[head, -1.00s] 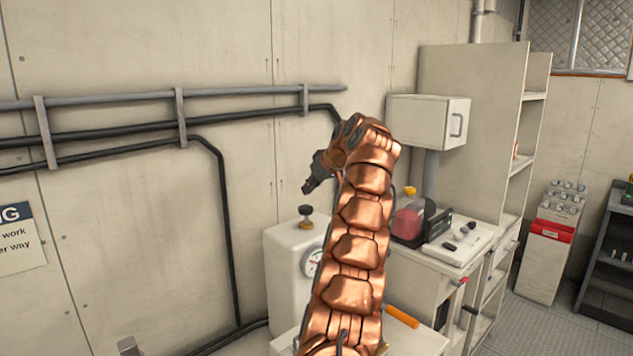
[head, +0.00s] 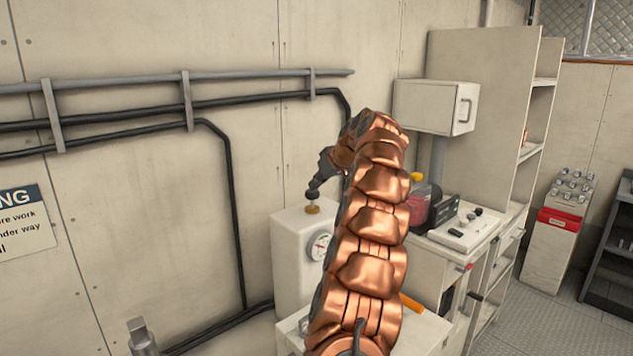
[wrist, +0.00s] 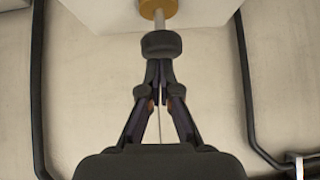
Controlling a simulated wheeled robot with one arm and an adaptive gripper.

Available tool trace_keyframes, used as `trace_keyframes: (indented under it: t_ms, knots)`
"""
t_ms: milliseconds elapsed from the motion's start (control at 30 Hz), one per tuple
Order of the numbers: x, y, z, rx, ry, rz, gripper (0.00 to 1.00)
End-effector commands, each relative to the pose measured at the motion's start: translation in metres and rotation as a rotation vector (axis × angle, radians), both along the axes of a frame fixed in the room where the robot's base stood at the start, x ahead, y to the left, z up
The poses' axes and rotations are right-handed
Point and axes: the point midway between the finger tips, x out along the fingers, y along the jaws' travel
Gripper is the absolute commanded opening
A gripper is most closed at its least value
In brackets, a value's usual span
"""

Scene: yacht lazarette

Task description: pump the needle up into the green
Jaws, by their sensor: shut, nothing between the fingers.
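A white box-shaped pump unit (head: 291,250) stands against the wall, with a round dial gauge (head: 320,246) on its front. The needle is too small to read, and my arm partly covers the unit's right side. A black pump knob (head: 312,194) stands on a short rod above a brass collar (head: 312,210) on top. In the wrist view the knob (wrist: 161,43) is right at my fingertips, with the pale rod (wrist: 159,20) showing between it and the collar. My gripper (wrist: 160,72) is shut and empty, its tips at the knob, seemingly touching it.
Pipes (head: 200,100) run along the wall behind. A bench to the right holds a red-filled bottle (head: 419,207) and a white panel (head: 466,232). A white wall cabinet (head: 428,105) hangs above. An orange handle (head: 411,303) lies low beside my arm.

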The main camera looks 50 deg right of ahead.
Motion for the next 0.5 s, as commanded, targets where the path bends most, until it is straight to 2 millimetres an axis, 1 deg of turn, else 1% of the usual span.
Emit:
trace_keyframes:
  t_ms: [367, 500]
  knots:
    - [0.0000, -0.0002, -0.0014, 0.000, 0.001, 0.000, 0.00]
    - [0.0001, -0.0001, -0.0070, 0.000, 0.001, 0.000, 0.00]
